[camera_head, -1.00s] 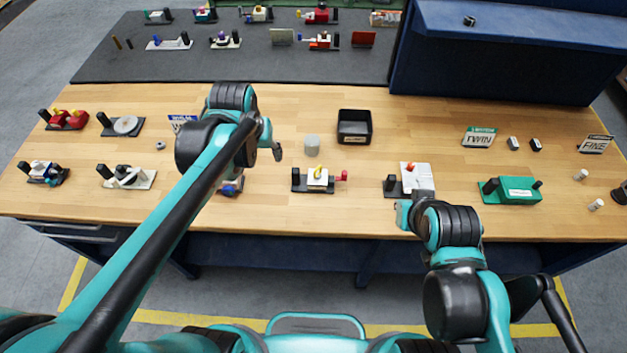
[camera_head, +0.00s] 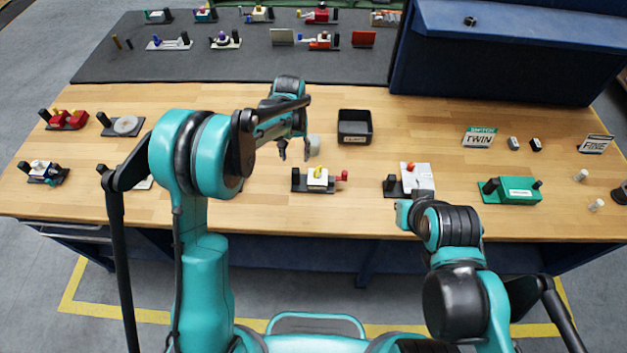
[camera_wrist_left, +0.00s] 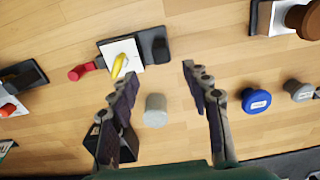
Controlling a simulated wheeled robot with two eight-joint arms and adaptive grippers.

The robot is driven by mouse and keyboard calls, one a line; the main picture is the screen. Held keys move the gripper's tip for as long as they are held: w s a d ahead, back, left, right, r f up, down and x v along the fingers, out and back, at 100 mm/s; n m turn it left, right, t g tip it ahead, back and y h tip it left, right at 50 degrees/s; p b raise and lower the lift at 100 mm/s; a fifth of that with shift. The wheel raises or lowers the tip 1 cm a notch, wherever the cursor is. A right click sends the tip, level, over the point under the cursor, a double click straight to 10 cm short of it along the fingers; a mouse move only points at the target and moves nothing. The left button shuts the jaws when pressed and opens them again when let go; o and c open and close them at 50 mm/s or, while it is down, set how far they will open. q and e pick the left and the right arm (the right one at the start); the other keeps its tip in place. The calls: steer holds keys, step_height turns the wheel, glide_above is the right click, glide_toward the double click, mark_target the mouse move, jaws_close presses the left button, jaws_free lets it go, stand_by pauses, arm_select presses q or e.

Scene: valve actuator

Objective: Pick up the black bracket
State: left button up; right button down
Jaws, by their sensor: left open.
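A black bracket with an upright post (camera_head: 297,182) carries a white block with a yellow piece and a red knob, near the table's front middle. In the left wrist view the black bracket (camera_wrist_left: 154,46) lies above the space between the fingers. Other fixtures also have black bases, so I cannot tell for certain which bracket is meant. My left gripper (camera_head: 294,153) is open and empty, pointing down behind and slightly left of this fixture. Its spread fingers also show in the left wrist view (camera_wrist_left: 168,108).
A grey cylinder (camera_head: 314,144) stands beside the left gripper. A white fixture with an orange piece (camera_head: 418,178) stands by my right arm, with a green box (camera_head: 516,191) farther right. Bare wood lies between them.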

mark_target(295, 170)
arm_select(q)
step_height(295, 170, down, 9)
steer(key=shift+a+f, duration=0.1)
steer(key=shift+f, duration=0.05)
steer(key=shift+s, duration=0.1)
jaws_close()
